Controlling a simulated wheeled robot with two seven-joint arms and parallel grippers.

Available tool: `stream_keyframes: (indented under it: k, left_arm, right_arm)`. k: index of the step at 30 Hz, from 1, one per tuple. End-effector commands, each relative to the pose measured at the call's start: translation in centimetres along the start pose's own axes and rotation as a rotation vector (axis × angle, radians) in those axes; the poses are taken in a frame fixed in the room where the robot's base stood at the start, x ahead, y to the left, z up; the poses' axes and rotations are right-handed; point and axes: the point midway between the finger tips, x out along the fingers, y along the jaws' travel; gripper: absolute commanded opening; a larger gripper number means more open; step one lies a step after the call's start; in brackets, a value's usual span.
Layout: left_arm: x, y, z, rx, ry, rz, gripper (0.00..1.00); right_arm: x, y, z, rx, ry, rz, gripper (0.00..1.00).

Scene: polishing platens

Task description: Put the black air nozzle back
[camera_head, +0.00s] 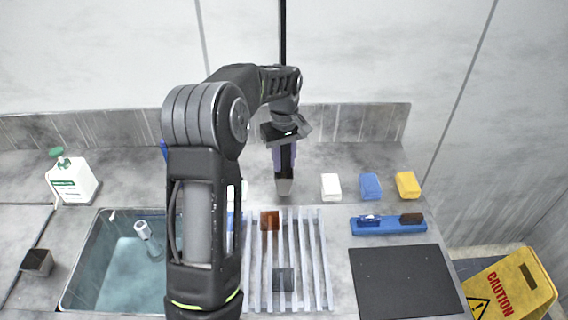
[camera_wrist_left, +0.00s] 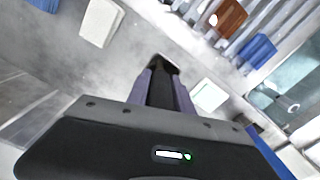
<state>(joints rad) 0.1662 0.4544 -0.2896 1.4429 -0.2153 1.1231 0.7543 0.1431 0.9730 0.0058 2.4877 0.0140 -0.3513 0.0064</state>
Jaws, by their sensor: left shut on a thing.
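My left gripper (camera_head: 284,165) points down above the back of the counter, left of the white block. Its purplish fingers are shut on the black air nozzle, a narrow dark piece (camera_wrist_left: 161,88) between the fingers in the left wrist view. A pale grey piece (camera_head: 284,187) shows just below the fingertips in the head view; I cannot tell whether it is part of the nozzle or a holder. Much of the nozzle is hidden by the fingers and the gripper body. My right gripper is not in view.
A slatted rack (camera_head: 315,262) with a brown block (camera_head: 269,220) lies in front. A sink (camera_head: 84,281) and white bottle (camera_head: 73,181) are at left. White (camera_head: 331,184), blue (camera_head: 370,186) and yellow (camera_head: 407,184) blocks stand right, behind a black mat (camera_head: 404,282).

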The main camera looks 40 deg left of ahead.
Motion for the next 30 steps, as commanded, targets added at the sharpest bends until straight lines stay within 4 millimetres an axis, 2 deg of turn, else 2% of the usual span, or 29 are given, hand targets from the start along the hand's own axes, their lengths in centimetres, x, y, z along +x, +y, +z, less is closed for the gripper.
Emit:
stream_keyframes:
  k: [8, 9, 16, 25, 30]
  left_arm:
    - [0.2, 0.0, 0.0, 0.0, 0.0, 0.0, 0.0]
    - [0.2, 0.0, 0.0, 0.0, 0.0, 0.0, 0.29]
    - [0.1, 0.0, 0.0, 0.0, 0.0, 0.0, 0.47]
    - [0.0, 0.0, 0.0, 0.0, 0.0, 0.0, 0.49]
    - [-1.5, 0.0, 0.0, 0.0, 0.001, 0.001, 0.49]
  right_arm:
    - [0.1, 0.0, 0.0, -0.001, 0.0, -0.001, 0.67]
    - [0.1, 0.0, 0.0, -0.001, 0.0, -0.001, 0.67]
    - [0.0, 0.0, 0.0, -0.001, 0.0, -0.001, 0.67]
    - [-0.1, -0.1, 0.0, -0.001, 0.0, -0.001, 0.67]
    - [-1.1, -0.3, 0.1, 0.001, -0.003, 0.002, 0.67]
